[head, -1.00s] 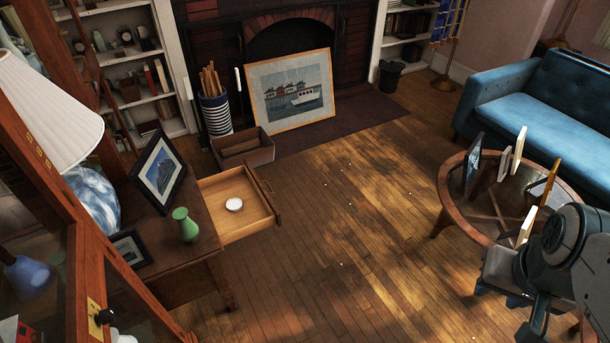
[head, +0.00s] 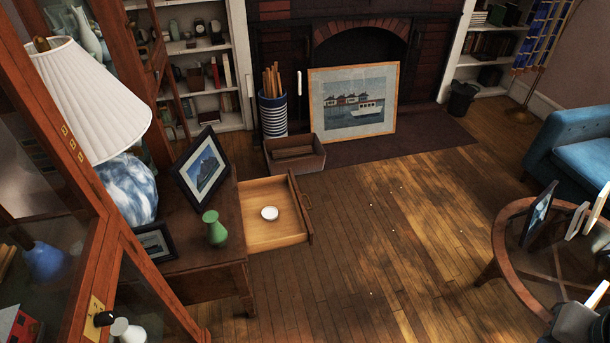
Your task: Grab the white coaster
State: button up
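The white coaster (head: 270,213) is a small round disc lying in an open wooden drawer (head: 292,238). The drawer is pulled out from the dark wooden side table (head: 195,283) at the left. Nothing else shows in the drawer. Part of my arm shows at the lower right edge, far to the right of the drawer. Whether any part of my gripper's fingers shows there cannot be made out.
A green vase (head: 215,229), framed pictures and a lamp (head: 95,105) stand on the side table. An open box (head: 295,155) sits on the floor behind the drawer. A round table (head: 510,235) stands at the right. The floor between is mostly clear, with small white specks.

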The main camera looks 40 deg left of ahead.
aim_at(269, 212)
jog(key=u, duration=0.4)
jog(key=i, duration=1.95)
jog(key=u, duration=1.2)
jog(key=i, duration=1.05)
jog(key=u, duration=1.75)
jog(key=i, duration=0.55)
jog(key=u, duration=0.4)
